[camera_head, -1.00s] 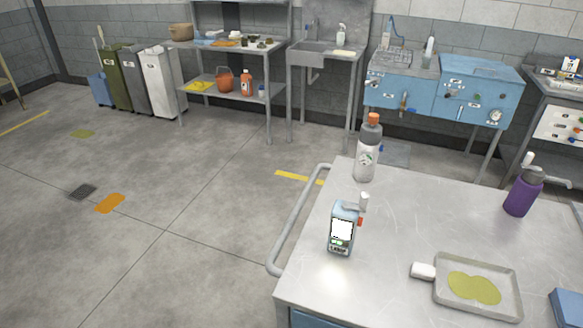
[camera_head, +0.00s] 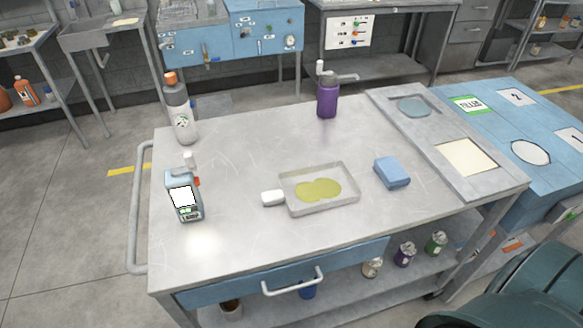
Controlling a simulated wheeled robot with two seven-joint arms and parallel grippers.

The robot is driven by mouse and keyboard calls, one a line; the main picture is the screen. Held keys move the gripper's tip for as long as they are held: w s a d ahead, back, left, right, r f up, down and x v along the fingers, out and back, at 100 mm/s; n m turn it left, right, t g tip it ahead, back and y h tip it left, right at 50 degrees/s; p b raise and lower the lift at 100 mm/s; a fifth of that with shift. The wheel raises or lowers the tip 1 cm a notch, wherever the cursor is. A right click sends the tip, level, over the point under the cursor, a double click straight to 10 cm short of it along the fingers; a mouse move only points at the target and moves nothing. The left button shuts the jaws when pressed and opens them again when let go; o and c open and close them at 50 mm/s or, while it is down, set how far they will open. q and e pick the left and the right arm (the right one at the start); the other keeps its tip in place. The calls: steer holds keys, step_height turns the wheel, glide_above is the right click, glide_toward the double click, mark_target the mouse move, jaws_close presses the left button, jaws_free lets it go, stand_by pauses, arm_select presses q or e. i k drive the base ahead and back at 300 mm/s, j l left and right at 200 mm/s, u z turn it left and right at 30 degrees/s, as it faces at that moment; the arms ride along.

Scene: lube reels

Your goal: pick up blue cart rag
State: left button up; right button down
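The blue cart rag (camera_head: 392,172) looks like a small folded blue block. It lies flat on the grey metal cart top (camera_head: 240,250), right of a shallow tray (camera_head: 347,203) with yellow-green liquid in it. A clear gap separates the rag from the tray. Nothing covers the rag. Neither of my grippers shows in the head view.
A light blue bottle (camera_head: 184,196), a grey bottle with an orange cap (camera_head: 179,108) and a purple pump bottle (camera_head: 327,98) stand on the cart. A white-handled item (camera_head: 272,198) touches the tray's left side. A blue labelled unit (camera_head: 520,118) adjoins on the right.

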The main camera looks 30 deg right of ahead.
mark_target(388, 169)
steer(key=z, duration=1.6)
